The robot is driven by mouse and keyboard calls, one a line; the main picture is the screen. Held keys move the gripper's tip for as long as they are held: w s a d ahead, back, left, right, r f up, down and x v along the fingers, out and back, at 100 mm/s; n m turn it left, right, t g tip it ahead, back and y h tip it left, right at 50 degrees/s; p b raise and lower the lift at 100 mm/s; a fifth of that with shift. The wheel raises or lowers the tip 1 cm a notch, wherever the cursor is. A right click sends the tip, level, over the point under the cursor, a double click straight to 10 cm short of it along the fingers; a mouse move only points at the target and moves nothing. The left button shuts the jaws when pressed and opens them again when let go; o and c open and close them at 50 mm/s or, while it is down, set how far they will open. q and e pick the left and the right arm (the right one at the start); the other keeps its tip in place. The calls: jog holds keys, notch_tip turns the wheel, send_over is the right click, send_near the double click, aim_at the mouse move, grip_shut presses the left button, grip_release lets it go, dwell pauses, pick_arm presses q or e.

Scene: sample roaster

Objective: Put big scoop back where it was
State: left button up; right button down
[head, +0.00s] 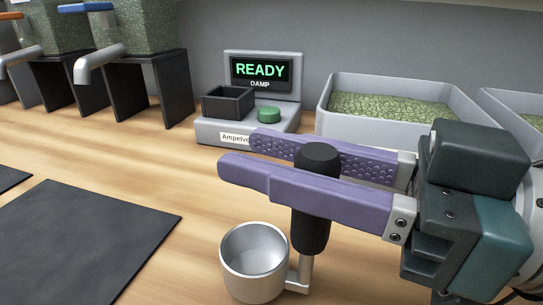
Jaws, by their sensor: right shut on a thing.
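The big scoop has a silver metal cup (255,262) and a black handle (313,225). My right gripper (238,152) comes in from the right, its two purple fingers shut on the black handle. The handle stands upright between the fingers, with its top showing above them. The cup hangs below the fingers, to the left of the handle's foot, and is open at the top and looks empty. I cannot tell whether the cup touches the table. My left gripper is not in view.
A grey device (262,95) with a READY / DAMP screen, a black square cup and a green button stands behind the fingers. A tray of green beans (425,126) is at the back right. Dark mats (85,245) lie at the left. Dispensers on dark stands (130,85) are at the back left.

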jog(key=shift+f, duration=0.9)
jog(key=shift+f+b, duration=0.2)
jog(key=shift+b, duration=0.15)
jog(key=c, duration=0.6)
grip_release()
jog(key=shift+d+r, duration=0.1)
jog(key=shift+r, duration=0.1)
jog(key=b+v, duration=0.2)
jog(key=v, duration=0.5)
jog(key=shift+s+d, duration=0.1)
jog(key=shift+d, duration=0.05)
